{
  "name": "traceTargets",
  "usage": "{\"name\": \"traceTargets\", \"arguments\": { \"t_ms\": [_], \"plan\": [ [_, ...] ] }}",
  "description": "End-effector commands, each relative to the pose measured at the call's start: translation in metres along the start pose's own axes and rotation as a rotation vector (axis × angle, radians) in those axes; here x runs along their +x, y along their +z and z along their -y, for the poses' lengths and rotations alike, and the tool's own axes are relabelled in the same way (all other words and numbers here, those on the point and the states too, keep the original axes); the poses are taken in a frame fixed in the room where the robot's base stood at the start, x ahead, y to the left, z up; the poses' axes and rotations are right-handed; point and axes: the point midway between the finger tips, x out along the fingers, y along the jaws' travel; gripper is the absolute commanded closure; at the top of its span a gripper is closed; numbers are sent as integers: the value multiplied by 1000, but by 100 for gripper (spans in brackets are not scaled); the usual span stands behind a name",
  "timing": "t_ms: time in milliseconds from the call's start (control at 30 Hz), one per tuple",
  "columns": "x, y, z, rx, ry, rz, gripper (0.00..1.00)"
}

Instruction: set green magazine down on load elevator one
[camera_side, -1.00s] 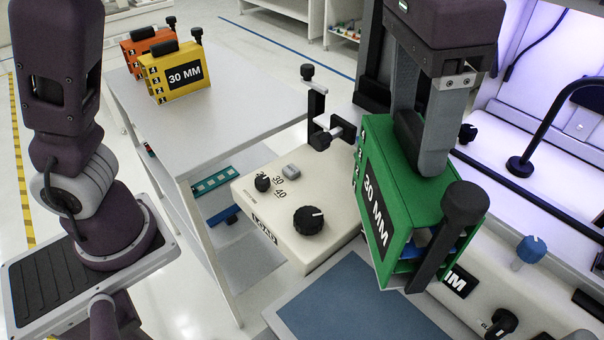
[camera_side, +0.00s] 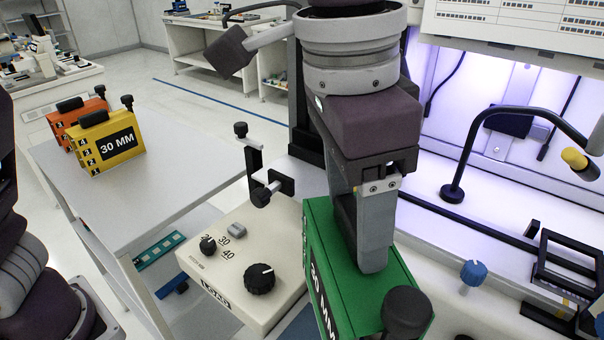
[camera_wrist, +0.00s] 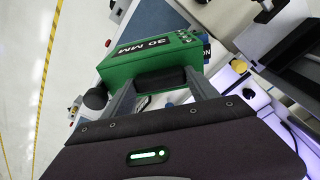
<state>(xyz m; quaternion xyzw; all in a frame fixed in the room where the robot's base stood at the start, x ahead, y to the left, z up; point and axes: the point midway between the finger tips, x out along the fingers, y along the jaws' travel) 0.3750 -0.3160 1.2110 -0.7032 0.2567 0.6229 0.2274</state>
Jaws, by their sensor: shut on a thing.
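The green magazine (camera_side: 345,265), labelled 30 MM, hangs in my gripper (camera_side: 372,262), whose fingers are shut on its dark top handle. The wrist view also shows the green magazine (camera_wrist: 150,56) between the fingertips of my gripper (camera_wrist: 155,82). In the side view the lower end of the magazine is cut off by the frame edge. The cream load elevator unit (camera_side: 245,245), with black knobs and a 30/40 scale, stands to the left of the magazine. I cannot tell whether the magazine touches anything below.
A white table (camera_side: 165,185) at left holds a yellow magazine (camera_side: 108,143) and an orange magazine (camera_side: 80,118). A black clamp post (camera_side: 250,160) stands behind the cream unit. A bent black lamp arm (camera_side: 470,150) and a blue knob (camera_side: 473,272) are at right.

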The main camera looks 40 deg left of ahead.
Motion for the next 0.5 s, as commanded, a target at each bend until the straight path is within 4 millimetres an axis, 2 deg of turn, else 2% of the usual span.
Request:
{"name": "traceTargets", "arguments": {
  "t_ms": [367,500],
  "plan": [
    [-1,0,0,-1,0,-2,100],
    [-3,-4,8,-26,-3,-2,100]
  ]
}}
